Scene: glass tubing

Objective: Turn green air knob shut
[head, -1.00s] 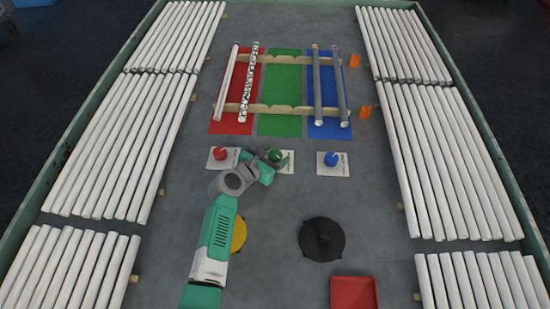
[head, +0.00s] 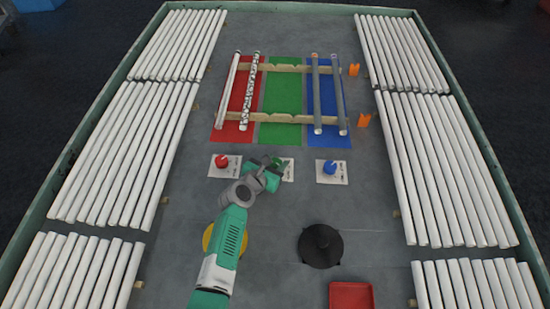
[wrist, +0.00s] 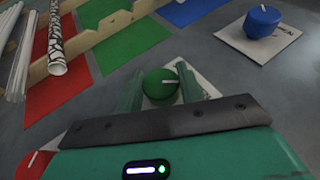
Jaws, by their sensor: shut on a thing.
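The green knob (wrist: 160,86) is round, with a pale pointer line on top, and sits on a white plate (wrist: 194,76). My gripper (wrist: 163,88) has one finger on each side of the knob and is shut on it. The pointer line lies roughly crosswise between the fingers in the wrist view. In the head view the green knob (head: 278,162) is partly hidden by my gripper (head: 273,168), and its plate (head: 289,174) shows mostly on the right side.
A red knob (head: 221,161) on its plate stands close to the left, and a blue knob (head: 330,167) to the right. Behind are wooden racks (head: 278,118) with tubes over red, green and blue mats. A black round object (head: 320,246) and red tray (head: 351,296) are nearer.

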